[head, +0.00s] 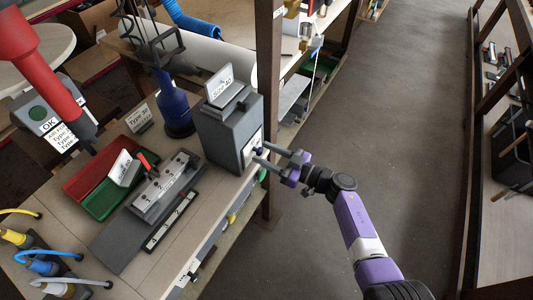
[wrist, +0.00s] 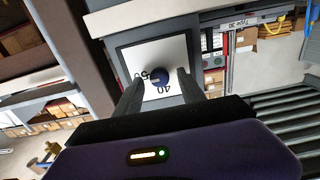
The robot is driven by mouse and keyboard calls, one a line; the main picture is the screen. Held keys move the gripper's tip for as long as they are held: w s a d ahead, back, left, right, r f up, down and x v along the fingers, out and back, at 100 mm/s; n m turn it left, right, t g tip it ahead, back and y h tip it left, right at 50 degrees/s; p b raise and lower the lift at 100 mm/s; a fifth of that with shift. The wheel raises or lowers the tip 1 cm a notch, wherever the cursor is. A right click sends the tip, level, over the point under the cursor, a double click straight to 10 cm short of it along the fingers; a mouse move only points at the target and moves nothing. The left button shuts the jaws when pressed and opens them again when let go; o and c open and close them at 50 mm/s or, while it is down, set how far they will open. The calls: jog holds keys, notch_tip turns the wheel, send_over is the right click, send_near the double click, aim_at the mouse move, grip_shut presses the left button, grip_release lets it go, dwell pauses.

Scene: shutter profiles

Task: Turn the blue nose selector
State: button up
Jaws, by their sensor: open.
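The blue nose selector (wrist: 159,77) is a round dark blue knob on a white dial plate (wrist: 180,50) with the numbers 40 and 50 near it. In the head view the selector (head: 259,151) sits on the side of a grey box (head: 225,130) at the bench's right edge. My gripper (head: 262,155) reaches the dial from the right, fingers pointing at the plate. In the wrist view my gripper (wrist: 160,90) is open, with one finger on each side of the knob. I cannot tell whether either finger touches it.
A sign (head: 219,83) stands on the grey box. A blue bottle-shaped tool (head: 175,108), a metal fixture (head: 166,185) and red and green trays (head: 100,200) are on the bench to the left. The floor aisle (head: 400,100) on the right is clear.

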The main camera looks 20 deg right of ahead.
grip_shut()
jog(key=shift+n, duration=0.3)
jog(key=n, duration=0.3)
jog(key=n+b, duration=0.1)
jog(key=n, duration=0.4)
jog(key=shift+s+f, duration=0.1)
jog(key=shift+f, duration=0.05)
jog(key=shift+a+f+n+b, duration=0.1)
jog(key=shift+n+b, duration=2.1)
jog(key=shift+n, duration=2.4)
